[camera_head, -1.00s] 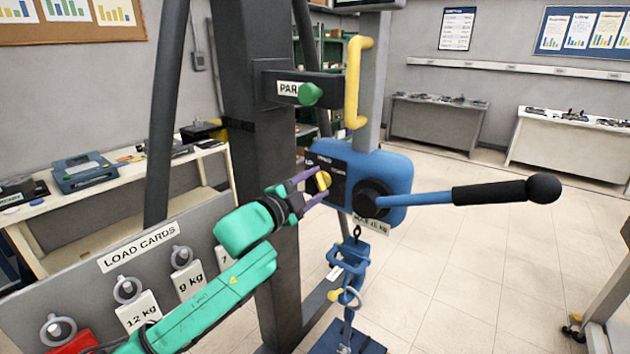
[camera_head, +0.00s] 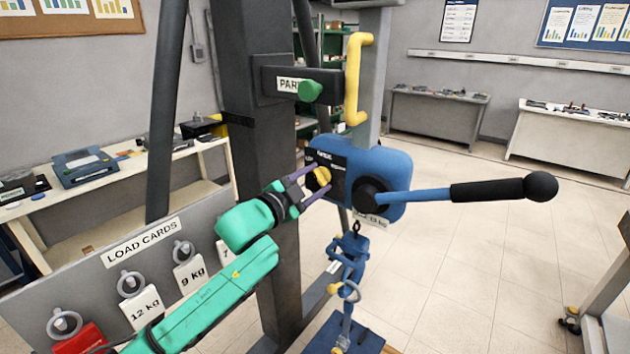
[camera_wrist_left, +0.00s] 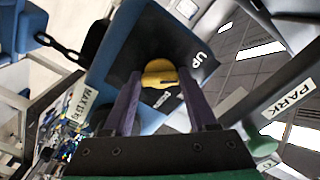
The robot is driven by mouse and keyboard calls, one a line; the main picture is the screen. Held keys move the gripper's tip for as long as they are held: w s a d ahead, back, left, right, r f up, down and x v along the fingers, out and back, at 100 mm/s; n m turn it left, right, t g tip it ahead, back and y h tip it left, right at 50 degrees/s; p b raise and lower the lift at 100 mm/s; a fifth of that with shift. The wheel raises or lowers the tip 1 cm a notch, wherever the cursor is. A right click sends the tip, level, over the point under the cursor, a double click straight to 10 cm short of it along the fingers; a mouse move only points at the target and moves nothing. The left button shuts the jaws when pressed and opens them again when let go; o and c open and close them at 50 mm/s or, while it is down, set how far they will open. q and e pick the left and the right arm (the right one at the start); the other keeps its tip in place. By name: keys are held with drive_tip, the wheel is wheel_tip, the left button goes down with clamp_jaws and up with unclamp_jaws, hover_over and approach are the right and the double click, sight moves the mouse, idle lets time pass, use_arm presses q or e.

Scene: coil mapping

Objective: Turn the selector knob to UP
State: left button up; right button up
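The selector knob (camera_head: 321,178) is small and yellow, on a dark plate on the blue hoist housing (camera_head: 394,165). My left gripper (camera_head: 322,177) reaches it from the left, with one purple finger on each side of it. In the left wrist view, the knob (camera_wrist_left: 160,73) fills the gap between the fingertips (camera_wrist_left: 160,78), so the gripper looks shut on it. The word UP (camera_wrist_left: 199,60) is on the plate to the right of the knob there. The knob's exact pointing direction is hard to tell. My right gripper is not in view.
A blue lever with a black grip (camera_head: 490,191) sticks out right from the housing. A green PARK knob (camera_head: 310,90) and yellow handle (camera_head: 354,85) are above. A chain with a blue hook (camera_head: 350,258) hangs below. The load cards board (camera_head: 100,275) stands at lower left.

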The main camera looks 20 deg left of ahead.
use_arm(q)
drive_tip(key=o, duration=0.4)
drive_tip(key=shift+c, duration=0.2)
drive_tip(key=shift+s+a+f+b, duration=0.15)
drive_tip(key=shift+s+a+b, duration=0.05)
drive_tip(key=shift+s+b, duration=0.15)
drive_tip(key=b+v, duration=0.5)
drive_tip(key=v, duration=0.8)
drive_tip(key=shift+s+b, duration=0.3)
drive_tip(key=shift+s, duration=0.1)
